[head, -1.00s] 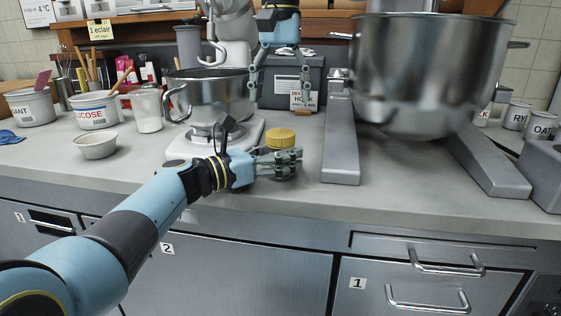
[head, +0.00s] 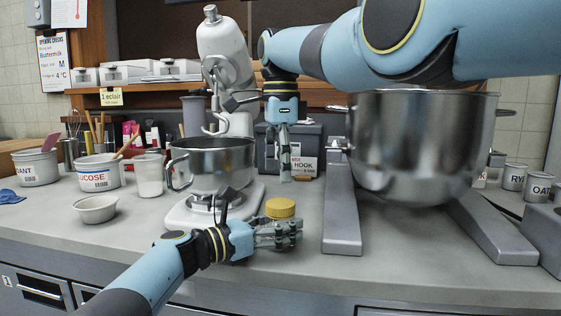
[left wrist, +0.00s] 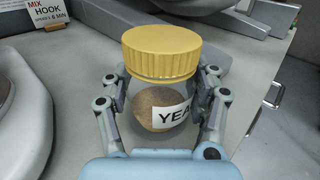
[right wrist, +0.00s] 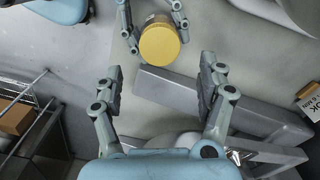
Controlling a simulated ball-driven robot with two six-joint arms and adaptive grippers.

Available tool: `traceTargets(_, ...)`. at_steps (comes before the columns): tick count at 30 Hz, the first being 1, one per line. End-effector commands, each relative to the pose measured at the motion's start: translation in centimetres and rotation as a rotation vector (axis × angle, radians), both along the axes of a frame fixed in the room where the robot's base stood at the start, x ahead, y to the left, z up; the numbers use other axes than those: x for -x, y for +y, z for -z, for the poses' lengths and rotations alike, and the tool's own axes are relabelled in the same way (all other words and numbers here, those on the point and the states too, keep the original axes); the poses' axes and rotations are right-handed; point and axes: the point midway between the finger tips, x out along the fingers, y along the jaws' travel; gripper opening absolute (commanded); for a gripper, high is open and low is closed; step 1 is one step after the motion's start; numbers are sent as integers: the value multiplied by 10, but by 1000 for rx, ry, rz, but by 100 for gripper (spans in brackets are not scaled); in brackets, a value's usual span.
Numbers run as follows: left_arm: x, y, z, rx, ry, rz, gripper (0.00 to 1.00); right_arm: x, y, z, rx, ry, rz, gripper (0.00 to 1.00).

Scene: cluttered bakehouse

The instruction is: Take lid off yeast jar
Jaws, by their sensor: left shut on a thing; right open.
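The yeast jar (left wrist: 160,105) is clear, with brown contents, a white label reading "YEA" and a ridged yellow lid (left wrist: 160,50). It stands upright on the counter, and the lid (head: 280,208) sits on it in the head view. My left gripper (head: 280,236) is shut around the jar's body below the lid, one finger on each side in the left wrist view. My right gripper (head: 284,172) points down behind the jar, higher up, empty. In the right wrist view its fingers (right wrist: 160,88) are apart, and the lid (right wrist: 159,44) lies beyond them.
A small stand mixer with a steel bowl (head: 212,163) stands left of the jar. A large mixer bowl (head: 415,145) and its grey leg (head: 341,205) stand close on the right. A MIX HOOK card (head: 304,168) stands behind.

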Motion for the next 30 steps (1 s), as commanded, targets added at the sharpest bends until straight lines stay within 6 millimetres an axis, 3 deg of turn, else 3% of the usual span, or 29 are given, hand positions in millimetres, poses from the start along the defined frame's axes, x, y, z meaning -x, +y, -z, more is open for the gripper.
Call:
traceTargets(12,0,0,0,0,0,0,0,1,-1,61,1,0,-3,74)
traceTargets(24,0,0,0,0,0,0,0,1,-1,71,0,-1,-4,74)
traceTargets(30,0,0,0,0,0,0,0,1,-1,71,0,-1,-4,48)
